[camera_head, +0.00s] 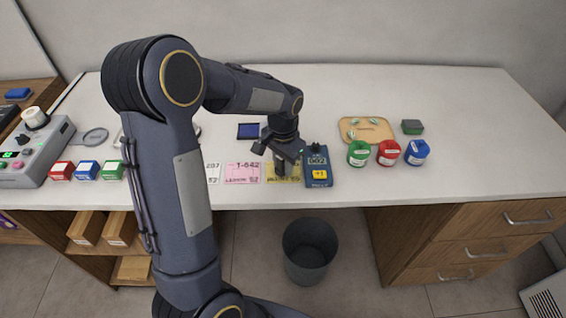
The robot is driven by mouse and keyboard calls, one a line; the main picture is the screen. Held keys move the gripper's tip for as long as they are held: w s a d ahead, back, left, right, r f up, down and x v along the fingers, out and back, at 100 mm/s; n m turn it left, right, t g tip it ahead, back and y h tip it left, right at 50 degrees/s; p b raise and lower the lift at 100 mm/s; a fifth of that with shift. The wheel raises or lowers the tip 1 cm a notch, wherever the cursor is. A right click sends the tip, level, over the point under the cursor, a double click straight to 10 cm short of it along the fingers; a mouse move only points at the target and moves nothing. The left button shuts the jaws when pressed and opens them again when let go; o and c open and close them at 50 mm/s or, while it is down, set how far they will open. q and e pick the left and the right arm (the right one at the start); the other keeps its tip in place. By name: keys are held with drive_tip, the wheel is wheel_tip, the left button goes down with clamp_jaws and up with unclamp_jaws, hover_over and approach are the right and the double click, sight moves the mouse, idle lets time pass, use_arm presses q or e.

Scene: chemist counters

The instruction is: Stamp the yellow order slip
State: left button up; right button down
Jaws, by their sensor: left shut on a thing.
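The yellow order slip (291,180) lies flat near the front edge of the counter, partly covered by my left gripper. My left gripper (278,157) comes down from above, over the slip, shut on a small dark stamp (280,168). The stamp is upright over the slip; I cannot tell whether its face touches the paper. A blue ink pad (248,131) lies behind and left of the gripper. My right gripper is not in view.
A pink slip (243,173) and a partly hidden white slip (213,172) lie to the left. A blue counter device (318,168) stands close on the right. Green (359,153), red (388,152) and blue (417,152) containers stand farther right. A bin (309,250) is on the floor.

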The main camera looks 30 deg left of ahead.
use_arm(q)
drive_tip(key=shift+r+p, duration=2.8)
drive_tip(key=shift+r, duration=0.75)
